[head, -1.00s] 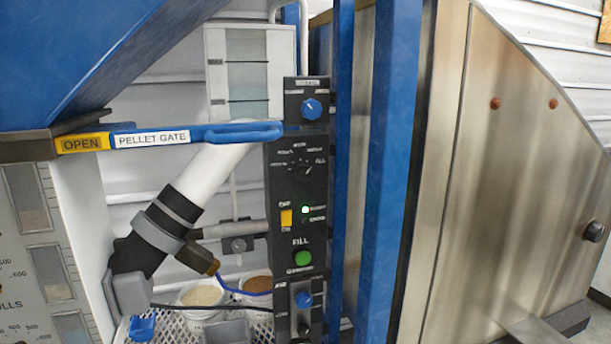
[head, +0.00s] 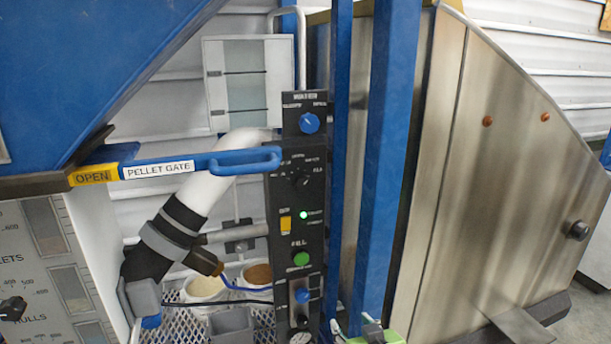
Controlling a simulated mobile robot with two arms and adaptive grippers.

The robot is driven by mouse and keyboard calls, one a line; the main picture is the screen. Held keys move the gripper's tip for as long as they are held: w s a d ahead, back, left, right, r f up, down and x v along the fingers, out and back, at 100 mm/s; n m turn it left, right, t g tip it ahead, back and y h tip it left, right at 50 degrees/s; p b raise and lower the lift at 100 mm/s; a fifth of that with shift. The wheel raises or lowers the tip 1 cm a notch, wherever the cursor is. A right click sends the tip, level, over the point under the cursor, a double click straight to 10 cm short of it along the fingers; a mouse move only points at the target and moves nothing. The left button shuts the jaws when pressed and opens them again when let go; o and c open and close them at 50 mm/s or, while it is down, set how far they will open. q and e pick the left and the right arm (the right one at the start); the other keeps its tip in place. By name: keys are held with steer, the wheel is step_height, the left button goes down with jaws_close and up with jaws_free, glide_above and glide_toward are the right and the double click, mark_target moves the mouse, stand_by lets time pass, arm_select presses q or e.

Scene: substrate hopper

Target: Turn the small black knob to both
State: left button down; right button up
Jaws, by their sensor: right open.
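A dark control panel (head: 285,215) stands upright in the middle of the head view. It has a black pointer knob (head: 300,180) in its middle part, with small labels around it that I cannot read clearly. A smaller dark knob (head: 303,321) sits low on the same panel, under a blue knob (head: 302,296). Another black knob (head: 13,308) shows at the left edge, on the grey gauge panel. My right gripper (head: 374,332) seems to show only as a small grey part at the bottom edge, right of the panel, touching no knob. It is open. My left gripper is out of view.
A blue pellet gate handle (head: 245,161) juts out across the panel's left side. Blue posts (head: 385,170) and a steel hopper wall (head: 480,190) stand to the right. Two pots (head: 205,289) sit on a mesh shelf left of the panel.

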step_height(320, 180, up, 9)
steer(key=a+t, duration=0.1)
steer(key=n+t+y+p, duration=0.1)
steer(key=t+y+p, duration=0.1)
steer(key=t+y, duration=0.15)
glide_toward(304, 184)
steer(key=shift+n+t, duration=0.25)
steer(key=shift+n, duration=0.05)
steer(key=p+x, duration=0.1)
steer(key=x, duration=0.3)
steer(key=p+x, duration=0.2)
steer(key=x, duration=0.2)
steer(key=shift+w+a+f, duration=0.15)
steer(key=shift+a+f, duration=0.05)
steer(key=shift+f, duration=0.05)
steer(key=c, duration=1.1)
